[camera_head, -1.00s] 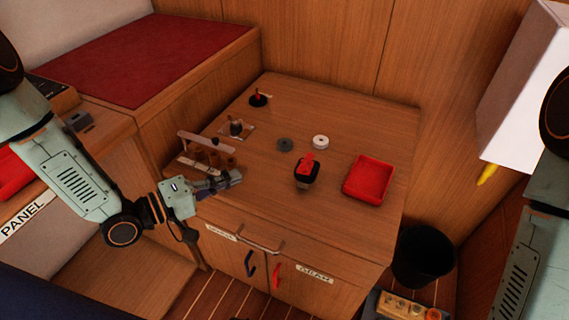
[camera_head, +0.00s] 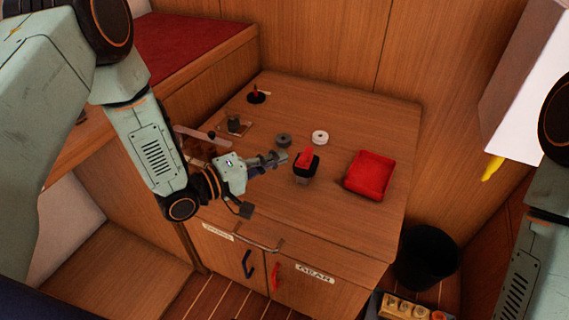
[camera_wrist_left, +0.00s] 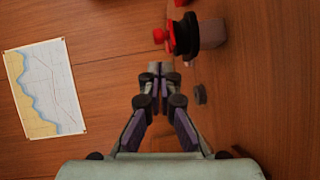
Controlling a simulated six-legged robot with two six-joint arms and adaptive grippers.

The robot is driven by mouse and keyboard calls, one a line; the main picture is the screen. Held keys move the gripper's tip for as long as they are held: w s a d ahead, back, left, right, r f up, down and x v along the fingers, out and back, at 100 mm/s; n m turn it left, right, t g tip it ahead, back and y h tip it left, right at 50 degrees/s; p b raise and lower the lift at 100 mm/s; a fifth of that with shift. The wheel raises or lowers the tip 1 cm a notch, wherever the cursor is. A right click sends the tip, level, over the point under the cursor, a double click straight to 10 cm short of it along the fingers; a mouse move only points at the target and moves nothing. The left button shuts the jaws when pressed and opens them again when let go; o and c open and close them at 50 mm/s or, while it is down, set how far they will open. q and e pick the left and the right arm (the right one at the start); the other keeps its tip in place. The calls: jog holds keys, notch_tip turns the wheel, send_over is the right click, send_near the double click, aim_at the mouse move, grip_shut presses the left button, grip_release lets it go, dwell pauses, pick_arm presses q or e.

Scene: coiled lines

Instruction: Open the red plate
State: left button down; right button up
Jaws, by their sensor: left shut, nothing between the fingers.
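I cannot tell for sure which thing is the red plate. A black-rimmed device with a red top part (camera_head: 305,158) stands on the table. A red square tray (camera_head: 368,176) lies to its right. My left gripper (camera_head: 283,158) is shut and empty, above the table just left of the device. In the left wrist view the closed fingertips (camera_wrist_left: 155,72) are below and left of a black and red object (camera_wrist_left: 185,36), apparently the same device, with a gap between. The red door handle (camera_head: 276,277) is on the cupboard front below. My right gripper is out of view.
A grey disc (camera_head: 284,140) and a white ring (camera_head: 320,137) lie behind the device. A rack (camera_head: 195,145) is partly hidden by my left arm. A black bin (camera_head: 425,257) stands at right. A chart (camera_wrist_left: 45,88) shows in the wrist view. The table's back right is clear.

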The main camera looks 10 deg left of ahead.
pick_arm(q)
jog(key=shift+s+d, duration=0.1)
jog(key=shift+d, duration=1)
jog(key=shift+f, duration=0.1)
